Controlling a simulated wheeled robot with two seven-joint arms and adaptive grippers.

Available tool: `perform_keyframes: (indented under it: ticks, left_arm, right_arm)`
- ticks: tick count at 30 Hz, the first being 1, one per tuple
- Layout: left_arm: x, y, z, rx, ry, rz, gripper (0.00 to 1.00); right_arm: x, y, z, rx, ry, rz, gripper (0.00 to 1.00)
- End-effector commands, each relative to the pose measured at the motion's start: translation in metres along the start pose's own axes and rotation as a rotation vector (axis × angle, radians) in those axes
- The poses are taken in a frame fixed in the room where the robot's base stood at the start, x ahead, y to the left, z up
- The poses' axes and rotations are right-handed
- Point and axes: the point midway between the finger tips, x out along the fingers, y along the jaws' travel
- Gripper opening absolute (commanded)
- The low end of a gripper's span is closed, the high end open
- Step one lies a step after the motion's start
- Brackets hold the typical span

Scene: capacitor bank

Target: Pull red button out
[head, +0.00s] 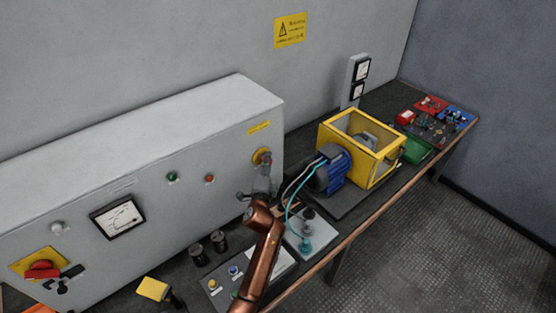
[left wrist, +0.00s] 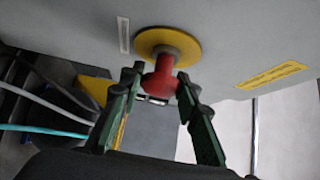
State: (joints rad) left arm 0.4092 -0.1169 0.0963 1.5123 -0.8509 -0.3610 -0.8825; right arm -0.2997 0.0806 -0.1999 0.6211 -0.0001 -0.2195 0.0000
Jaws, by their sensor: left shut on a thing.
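The red button (left wrist: 161,77) stands out from a round yellow plate (left wrist: 168,46) on the grey cabinet in the left wrist view. In the head view the red button (head: 265,158) shows only in part, on the cabinet's right end, with my left gripper (head: 265,170) in front of it. In the left wrist view the left gripper's (left wrist: 160,90) dark green fingers are on both sides of the red button, and it is shut on the button. My right gripper is in neither view.
The grey cabinet (head: 120,150) carries a meter (head: 117,217) and a red rotary switch (head: 42,270). Right of the arm stand a blue motor (head: 329,170) and a yellow guard frame (head: 375,160), with blue and white cables close by. Black posts (head: 197,254) stand on the bench below.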

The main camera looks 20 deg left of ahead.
Motion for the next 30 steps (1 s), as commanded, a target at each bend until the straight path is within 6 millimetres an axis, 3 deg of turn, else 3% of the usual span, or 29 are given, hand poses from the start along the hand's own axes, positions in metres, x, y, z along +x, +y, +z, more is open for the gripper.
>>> perform_keyframes:
  ticks: [3, 7, 8, 15, 25, 30]
  left_arm:
    - [-0.003, 0.003, -0.001, -0.001, 0.002, 0.003, 0.00]
    - [-0.003, 0.004, -0.001, -0.001, 0.002, 0.004, 0.00]
    - [-0.003, 0.004, -0.001, -0.001, 0.002, 0.004, 0.30]
    - [-0.002, 0.003, -0.001, -0.001, 0.001, 0.003, 0.47]
    - [-0.004, 0.002, -0.001, 0.000, 0.001, 0.001, 0.48]
    - [-0.024, 0.003, 0.000, 0.000, 0.000, 0.002, 0.48]
  right_arm:
    - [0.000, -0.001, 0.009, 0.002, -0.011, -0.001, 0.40]
    - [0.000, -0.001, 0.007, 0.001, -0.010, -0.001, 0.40]
    - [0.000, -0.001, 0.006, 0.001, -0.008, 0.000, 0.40]
    - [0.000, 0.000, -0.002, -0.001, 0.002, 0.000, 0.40]
    - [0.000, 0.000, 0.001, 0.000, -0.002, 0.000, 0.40]
    - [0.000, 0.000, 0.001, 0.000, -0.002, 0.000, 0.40]
